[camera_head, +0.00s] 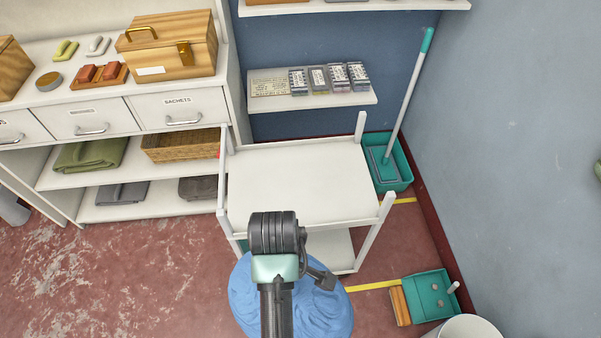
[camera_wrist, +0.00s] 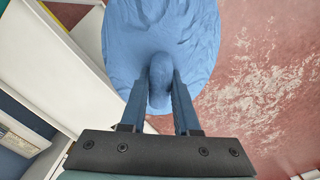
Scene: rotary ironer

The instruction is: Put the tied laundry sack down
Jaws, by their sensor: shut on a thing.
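The tied laundry sack (camera_head: 335,312) is a blue, rounded bundle at the bottom middle of the head view, in front of the white cart. My arm hides much of it there. In the wrist view the sack (camera_wrist: 165,40) fills the top middle, and its tied neck (camera_wrist: 160,75) sits between the two fingers. My gripper (camera_wrist: 160,95) is shut on that neck. The fingertips are hidden in the head view. I cannot tell whether the sack touches the floor.
The white cart (camera_head: 295,180) has a bare top with raised corner posts. A shelf unit (camera_head: 150,205) with drawers stands left. Floor (camera_head: 120,270) at left is clear.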

